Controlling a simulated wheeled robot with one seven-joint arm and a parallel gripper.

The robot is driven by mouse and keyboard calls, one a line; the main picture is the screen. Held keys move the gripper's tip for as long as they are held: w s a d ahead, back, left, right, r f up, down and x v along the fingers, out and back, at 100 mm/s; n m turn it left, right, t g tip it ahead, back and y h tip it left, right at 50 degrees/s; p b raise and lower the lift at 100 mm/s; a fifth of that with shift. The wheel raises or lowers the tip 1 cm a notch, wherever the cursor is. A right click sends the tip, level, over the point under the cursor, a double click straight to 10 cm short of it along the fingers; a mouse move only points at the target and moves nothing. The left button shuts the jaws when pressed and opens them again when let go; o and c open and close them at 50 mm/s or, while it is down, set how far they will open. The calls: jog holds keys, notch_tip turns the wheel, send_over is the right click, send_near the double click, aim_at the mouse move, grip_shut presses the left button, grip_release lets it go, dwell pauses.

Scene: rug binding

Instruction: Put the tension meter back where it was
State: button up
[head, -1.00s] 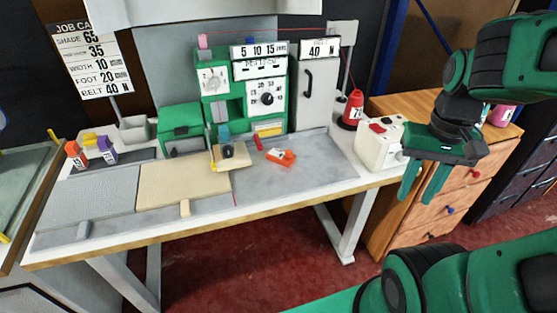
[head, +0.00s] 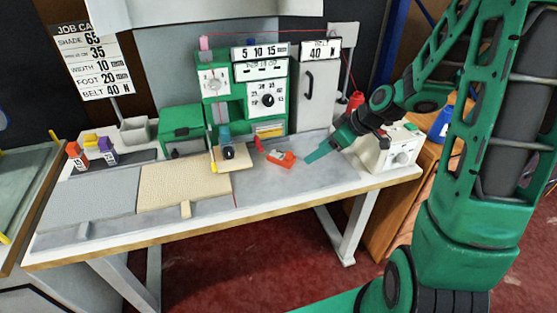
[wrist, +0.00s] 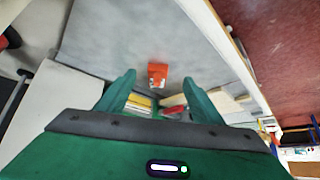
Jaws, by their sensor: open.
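A small orange device (head: 281,157) with a pale face, which looks like the tension meter, lies on the grey table top in front of the green machine. It also shows in the wrist view (wrist: 157,75), just beyond and between the fingertips. My gripper (head: 314,154) is to the right of the device, pointing left toward it, with a small gap between them. In the wrist view my gripper (wrist: 158,82) has its two green fingers spread apart with nothing between them.
The green machine (head: 244,98) with dials stands behind the device. A cream box (head: 392,152) with a knob stands at the table's right end, beside my arm. A beige pad (head: 180,188) covers the left middle. The table's front right is clear.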

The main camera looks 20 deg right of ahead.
aim_at(291, 153)
jog(key=shift+n+t+y, duration=0.5)
jog(key=shift+n+y, duration=0.1)
jog(key=w+a+f, duration=0.1)
jog(key=w, duration=0.1)
jog(key=w+a+f, duration=0.2)
jog(key=w+a, duration=0.1)
jog(key=shift+w+f, duration=0.35)
jog(key=shift+x, duration=3.15)
jog(key=shift+a+r, duration=0.15)
jog(key=shift+r, duration=0.05)
jog(key=shift+c, duration=0.6)
jog(key=c, duration=1.2)
